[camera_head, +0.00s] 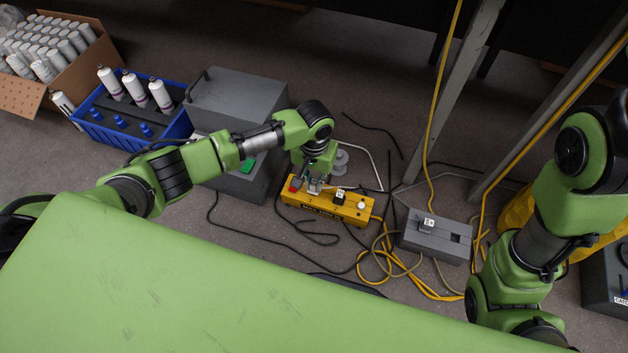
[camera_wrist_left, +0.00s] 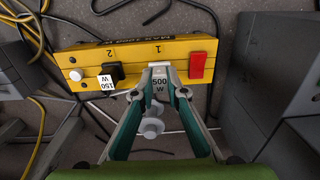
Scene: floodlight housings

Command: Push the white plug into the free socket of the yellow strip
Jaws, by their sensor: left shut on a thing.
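The yellow strip (camera_head: 352,213) lies on the floor in the head view and spans the upper middle of the left wrist view (camera_wrist_left: 130,52). It has a red switch (camera_wrist_left: 201,66) and sockets marked 1 and 2. A black plug with a "150 W" tag (camera_wrist_left: 106,81) sits at socket 2. My left gripper (camera_head: 315,187) is shut on the white plug (camera_wrist_left: 159,82), tagged "500 W", at the strip's edge by socket 1. The fingers hide part of that socket, and I cannot tell whether the plug is seated. My right gripper is out of view.
A grey box (camera_head: 437,238) with a tagged plug stands right of the strip. Black and yellow cables (camera_head: 392,270) lie around both. A grey case (camera_head: 235,95) and a blue crate (camera_head: 118,133) of bottles stand left. Metal legs (camera_head: 455,85) rise behind.

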